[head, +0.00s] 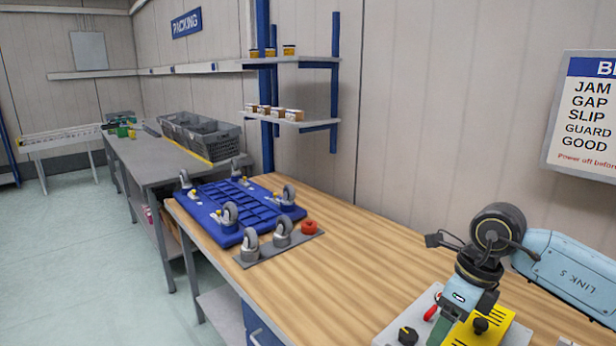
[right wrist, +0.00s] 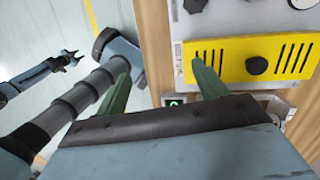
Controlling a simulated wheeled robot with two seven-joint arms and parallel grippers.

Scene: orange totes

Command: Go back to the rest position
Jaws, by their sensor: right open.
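My right arm comes in from the right in the head view, with its wrist above a grey box with a yellow panel (head: 480,331) at the front of the wooden bench. My right gripper (head: 437,332) points down there, partly cut off by the bottom edge. In the right wrist view my right gripper (right wrist: 160,72) has its two green fingers wide apart with nothing between them. The yellow panel (right wrist: 235,62), with slots and a black knob, lies just beyond the right finger. My left gripper (right wrist: 68,62) shows small at the left of that view; its jaw state is unclear.
A blue slotted base (head: 236,203) with several casters lies on the bench (head: 370,240), beside a grey plate with two casters and a red round part (head: 309,227). Grey crates (head: 200,135) stand on a further table. The middle of the bench is clear.

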